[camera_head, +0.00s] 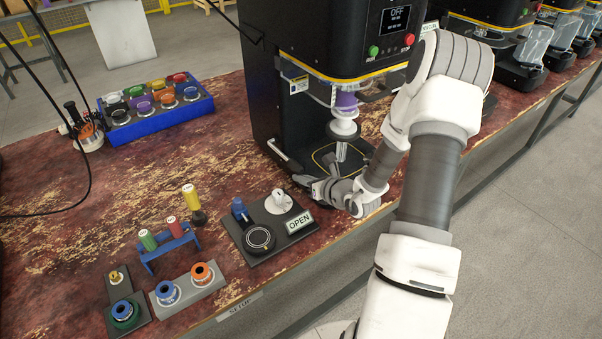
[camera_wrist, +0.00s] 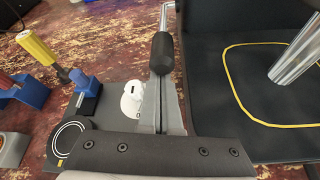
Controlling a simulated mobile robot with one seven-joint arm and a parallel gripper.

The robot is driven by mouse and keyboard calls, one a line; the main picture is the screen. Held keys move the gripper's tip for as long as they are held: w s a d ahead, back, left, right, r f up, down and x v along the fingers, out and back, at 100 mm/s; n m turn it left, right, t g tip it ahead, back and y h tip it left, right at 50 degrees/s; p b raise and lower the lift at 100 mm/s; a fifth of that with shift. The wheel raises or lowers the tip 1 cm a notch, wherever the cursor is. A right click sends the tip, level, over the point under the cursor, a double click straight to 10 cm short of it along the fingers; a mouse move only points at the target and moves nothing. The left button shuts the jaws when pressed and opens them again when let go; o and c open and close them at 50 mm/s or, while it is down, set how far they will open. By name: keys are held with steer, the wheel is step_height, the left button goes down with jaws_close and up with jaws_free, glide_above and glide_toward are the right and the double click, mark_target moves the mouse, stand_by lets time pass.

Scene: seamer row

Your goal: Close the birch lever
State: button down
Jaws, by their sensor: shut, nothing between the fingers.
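A lever with a thin metal rod and a black grip (camera_wrist: 162,53) stands at the left front side of the black seamer (camera_head: 285,90). I take it for the birch lever; I read no birch label. In the head view its rod (camera_head: 279,151) runs down along the machine's lower left side, and its lower end is partly hidden by my gripper (camera_head: 308,181). In the wrist view my gripper (camera_wrist: 166,88) is shut and empty. Its fingers are right at the black grip, which overlaps them. I cannot tell whether they touch.
A dark plate with an OPEN sign (camera_head: 299,222) lies just left of my gripper. The seamer's base (camera_head: 345,158) is on the right, with a purple-and-white chuck (camera_head: 344,118) above. A blue rack (camera_head: 160,115) and small spools stand further left.

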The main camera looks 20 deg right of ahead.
steer(key=r+g+p, duration=0.1)
steer(key=r+p, duration=0.1)
steer(key=r+g+p, duration=0.1)
steer(key=r+p, duration=0.1)
steer(key=p, duration=0.1)
steer(key=w+r+g+p, duration=0.1)
steer(key=r+p, duration=0.1)
steer(key=p, duration=0.1)
steer(key=shift+a+r+g+h, duration=0.1)
steer(key=shift+r+g+h, duration=0.2)
steer(key=shift+r+h, duration=0.1)
steer(key=shift+w+r+g+p, duration=0.25)
steer(key=shift+r+g+p, duration=0.3)
steer(key=shift+p, duration=0.2)
steer(key=shift+w+a+r+p, duration=0.15)
steer(key=shift+w+r+p, duration=0.25)
steer(key=shift+r+p, duration=0.3)
steer(key=shift+r, duration=0.1)
